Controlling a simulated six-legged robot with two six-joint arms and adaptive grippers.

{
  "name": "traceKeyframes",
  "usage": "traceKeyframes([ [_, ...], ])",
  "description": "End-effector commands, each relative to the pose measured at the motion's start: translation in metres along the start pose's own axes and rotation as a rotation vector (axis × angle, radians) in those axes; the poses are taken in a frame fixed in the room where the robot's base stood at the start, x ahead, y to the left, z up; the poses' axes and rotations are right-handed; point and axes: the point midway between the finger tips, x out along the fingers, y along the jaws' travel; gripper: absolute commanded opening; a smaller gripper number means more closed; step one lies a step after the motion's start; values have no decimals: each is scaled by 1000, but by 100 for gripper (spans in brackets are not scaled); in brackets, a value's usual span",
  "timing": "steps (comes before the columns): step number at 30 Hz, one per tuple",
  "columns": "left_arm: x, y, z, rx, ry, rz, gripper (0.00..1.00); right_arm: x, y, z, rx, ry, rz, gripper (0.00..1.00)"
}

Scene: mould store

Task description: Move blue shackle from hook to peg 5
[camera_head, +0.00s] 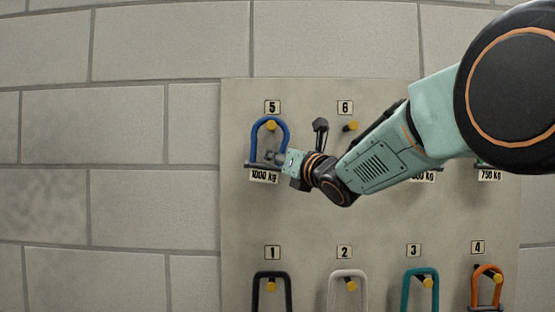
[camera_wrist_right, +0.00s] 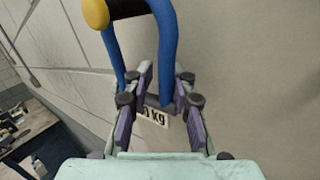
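The blue shackle (camera_head: 284,131) hangs on the yellow-tipped peg 5 (camera_head: 271,125), below the number plate 5 (camera_head: 272,107). Its dark pin is at the bottom, just above a "1000 kg" label (camera_head: 263,177). My right gripper (camera_head: 275,157) is at the shackle's lower right. In the right wrist view, the blue shackle (camera_wrist_right: 168,45) loops over the peg (camera_wrist_right: 97,12). The fingers of my right gripper (camera_wrist_right: 164,78) stand apart on either side of one shackle leg, with a gap visible beside it. My left gripper is out of view.
Peg 6 (camera_head: 352,125) is bare, with a dark object (camera_head: 320,130) to its left. Shackles hang below on pegs 1 (camera_head: 271,286), 2 (camera_head: 351,285), 3 (camera_head: 428,282) and 4 (camera_head: 498,278). My right arm hides part of the board (camera_head: 240,220). Block wall lies left.

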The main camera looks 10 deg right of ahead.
Motion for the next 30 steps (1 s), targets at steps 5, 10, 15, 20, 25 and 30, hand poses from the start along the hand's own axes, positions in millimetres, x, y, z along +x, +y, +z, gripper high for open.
traceKeyframes([
  [5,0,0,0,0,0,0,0,0,0,-1,0,2,-1,40],
  [10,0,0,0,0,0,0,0,0,-1,-2,1,3,-2,40],
  [15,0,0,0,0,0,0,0,-3,-2,-3,2,7,-4,40],
  [20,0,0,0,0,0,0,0,-18,-1,-2,3,6,-4,40],
  [25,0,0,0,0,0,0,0,-42,-2,-2,3,5,-4,40],
  [30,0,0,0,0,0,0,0,-69,-1,-2,3,6,-4,40],
])
